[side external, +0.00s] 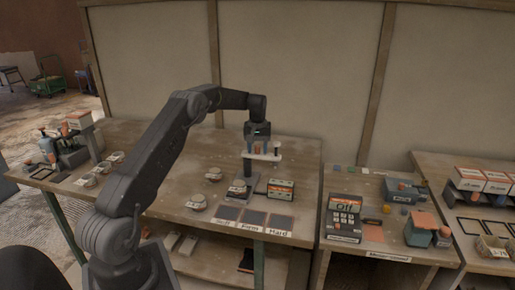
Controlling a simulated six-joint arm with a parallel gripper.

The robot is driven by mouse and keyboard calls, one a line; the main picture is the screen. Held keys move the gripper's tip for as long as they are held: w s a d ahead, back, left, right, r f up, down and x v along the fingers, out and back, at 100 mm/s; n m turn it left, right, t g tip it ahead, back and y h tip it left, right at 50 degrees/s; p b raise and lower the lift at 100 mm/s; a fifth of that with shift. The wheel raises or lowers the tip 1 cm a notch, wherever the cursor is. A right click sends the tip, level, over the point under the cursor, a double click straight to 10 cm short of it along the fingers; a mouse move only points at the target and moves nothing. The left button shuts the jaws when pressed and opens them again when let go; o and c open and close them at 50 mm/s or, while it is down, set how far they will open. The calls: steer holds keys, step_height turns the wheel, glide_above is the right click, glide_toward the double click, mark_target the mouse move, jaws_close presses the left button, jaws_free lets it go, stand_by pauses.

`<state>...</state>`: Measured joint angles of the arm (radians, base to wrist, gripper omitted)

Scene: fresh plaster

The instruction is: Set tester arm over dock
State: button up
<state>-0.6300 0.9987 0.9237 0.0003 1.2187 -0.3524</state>
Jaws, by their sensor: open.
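My gripper (262,149) is open, pointing down over the middle of the main table. A pale horizontal bar (274,158), which looks like the tester arm, lies right at the fingertips. I cannot tell whether the fingers touch it or straddle it. A grey post (248,170) stands below its left end, on a grey base with a round sample dish (238,187) in front. A small box with an orange and pale face (281,190) stands just right of the post. I cannot tell which part is the dock.
Dark pads (253,218) labelled "Firm" and "Hard" lie at the front edge. Round dishes (197,202) sit left of the tester. A keypad device (344,217) and a grey-orange unit (420,229) stand on the right table.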

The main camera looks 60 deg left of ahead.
mark_target(244, 150)
jaws_close()
stand_by(0.4)
stand_by(0.4)
steer(key=m, duration=0.2)
steer(key=s+m, duration=0.1)
steer(key=m, duration=0.1)
steer(key=shift+s+d, duration=0.15)
steer(key=shift+d, duration=0.25)
steer(key=shift+s+a+m, duration=0.15)
steer(key=shift+s+m, duration=0.55)
steer(key=shift+m, duration=1.6)
steer(key=shift+s+a+m, duration=0.1)
steer(key=shift+s+m, duration=0.6)
steer(key=shift+m, duration=1.6)
steer(key=shift+s+a+m, duration=0.15)
steer(key=shift+s+m, duration=0.55)
steer(key=shift+m, duration=1.6)
steer(key=shift+r, duration=0.1)
